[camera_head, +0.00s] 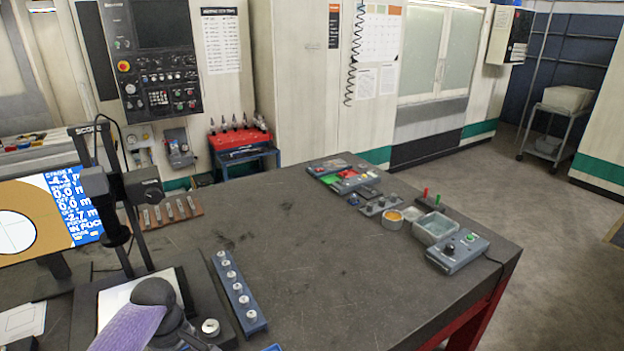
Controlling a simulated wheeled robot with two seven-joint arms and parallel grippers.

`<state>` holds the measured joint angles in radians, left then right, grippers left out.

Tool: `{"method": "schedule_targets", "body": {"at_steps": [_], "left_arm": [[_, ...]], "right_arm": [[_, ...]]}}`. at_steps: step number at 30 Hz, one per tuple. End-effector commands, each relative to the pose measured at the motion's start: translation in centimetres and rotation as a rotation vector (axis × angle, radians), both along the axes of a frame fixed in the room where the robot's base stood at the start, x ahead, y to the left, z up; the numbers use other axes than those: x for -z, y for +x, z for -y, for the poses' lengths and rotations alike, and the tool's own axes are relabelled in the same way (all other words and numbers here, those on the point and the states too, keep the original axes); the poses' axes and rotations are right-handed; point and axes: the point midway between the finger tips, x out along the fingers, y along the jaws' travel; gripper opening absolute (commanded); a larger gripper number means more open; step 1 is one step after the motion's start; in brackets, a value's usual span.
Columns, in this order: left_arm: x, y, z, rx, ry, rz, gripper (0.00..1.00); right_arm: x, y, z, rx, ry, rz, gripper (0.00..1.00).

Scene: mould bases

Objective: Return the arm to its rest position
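My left arm (139,318) shows at the bottom left, with a purple link and a dark grey rounded joint. Its wrist end reaches down to the bottom edge, and I cannot make out the fingertips or whether they hold anything. A small silvery round piece (210,327) sits just right of the wrist on a dark surface. A blue rail (256,325) with several similar round pieces lies on the dark table, right of the arm and apart from it. My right arm and gripper are not in view.
A microscope-like stand (117,215) and a lit screen (70,205) stand at the left, close to my arm. A grey control box (457,250), a clear-topped bin (433,228) and small trays line the table's right side. The middle of the table (320,240) is clear.

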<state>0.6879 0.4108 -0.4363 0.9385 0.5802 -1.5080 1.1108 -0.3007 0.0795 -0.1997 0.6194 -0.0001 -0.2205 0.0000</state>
Motion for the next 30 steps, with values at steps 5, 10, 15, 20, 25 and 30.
{"method": "schedule_targets", "body": {"at_steps": [5,10,15,20,25,30], "left_arm": [[1.2,-1.1,1.6,0.116,-0.003,0.006,0.93],[2.4,-2.9,3.7,0.275,-0.006,0.025,0.93],[3.5,-5.6,6.3,0.472,-0.014,0.056,0.93],[4.0,-9.0,8.8,0.677,-0.018,0.105,0.93],[3.3,-12.8,10.5,0.862,-0.005,0.169,0.93],[1.6,-16.4,11.2,1.006,0.032,0.227,0.93]], "right_arm": [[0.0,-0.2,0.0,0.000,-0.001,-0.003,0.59],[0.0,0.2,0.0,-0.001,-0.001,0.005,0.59],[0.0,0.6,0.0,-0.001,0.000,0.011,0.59],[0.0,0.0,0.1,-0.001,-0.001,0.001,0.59],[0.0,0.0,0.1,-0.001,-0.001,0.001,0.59],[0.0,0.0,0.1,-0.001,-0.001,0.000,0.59]]}}
